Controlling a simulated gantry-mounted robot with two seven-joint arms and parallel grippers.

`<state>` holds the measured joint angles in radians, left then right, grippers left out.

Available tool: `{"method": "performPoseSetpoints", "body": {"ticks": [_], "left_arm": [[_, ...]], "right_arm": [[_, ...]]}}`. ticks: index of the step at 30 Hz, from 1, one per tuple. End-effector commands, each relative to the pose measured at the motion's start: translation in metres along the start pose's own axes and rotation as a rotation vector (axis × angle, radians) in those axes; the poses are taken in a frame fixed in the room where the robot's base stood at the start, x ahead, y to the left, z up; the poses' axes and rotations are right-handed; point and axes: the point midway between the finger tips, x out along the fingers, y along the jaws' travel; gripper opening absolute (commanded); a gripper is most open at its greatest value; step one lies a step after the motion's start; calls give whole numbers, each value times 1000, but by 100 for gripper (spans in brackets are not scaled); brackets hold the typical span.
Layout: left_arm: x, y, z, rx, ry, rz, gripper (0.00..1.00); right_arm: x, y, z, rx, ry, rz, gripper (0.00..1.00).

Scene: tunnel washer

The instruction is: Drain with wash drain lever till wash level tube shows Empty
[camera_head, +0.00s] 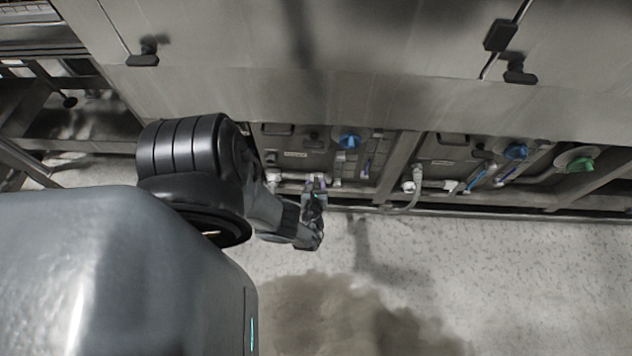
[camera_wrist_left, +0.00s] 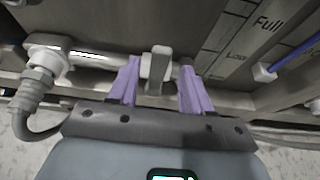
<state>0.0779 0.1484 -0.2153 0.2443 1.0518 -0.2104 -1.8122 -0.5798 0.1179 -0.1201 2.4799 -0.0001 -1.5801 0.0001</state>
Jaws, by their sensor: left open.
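My left gripper (camera_head: 316,183) reaches down to the low pipework under the machine. In the left wrist view its two purple fingers (camera_wrist_left: 161,84) are apart, one on each side of a pale grey drain lever (camera_wrist_left: 157,66) on a horizontal white pipe. I cannot tell whether the fingers touch the lever. To the right is a level scale (camera_wrist_left: 240,38) marked "Full", with a lower mark that seems to read "Low". A blue level tube (camera_wrist_left: 294,57) runs beside it; its lower end is in a white fitting. The level tube (camera_head: 367,166) is tiny in the head view. My right gripper is not in view.
A grey hose (camera_wrist_left: 34,112) curves down from the pipe's left end. Blue knobs (camera_head: 349,141) and a green knob (camera_head: 581,164) sit along the lower panels. The machine's steel body (camera_head: 300,90) overhangs the pipework. The speckled floor (camera_head: 480,270) in front is clear.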

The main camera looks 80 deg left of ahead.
Motion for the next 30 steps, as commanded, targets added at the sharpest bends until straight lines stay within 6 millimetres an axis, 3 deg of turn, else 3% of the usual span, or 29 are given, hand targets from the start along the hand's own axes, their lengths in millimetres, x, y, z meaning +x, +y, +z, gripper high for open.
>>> {"method": "performPoseSetpoints", "body": {"ticks": [9, 15, 21, 30], "left_arm": [[-57, 0, 3, 1, 3, -1, 49], [-82, 0, 2, 1, 1, -1, 49], [-93, 0, 1, 0, -1, -1, 49], [-93, 0, 1, 0, -1, -1, 49]], "right_arm": [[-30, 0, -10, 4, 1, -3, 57], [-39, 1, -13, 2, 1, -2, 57], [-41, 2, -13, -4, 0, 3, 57], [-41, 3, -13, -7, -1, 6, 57]]}}
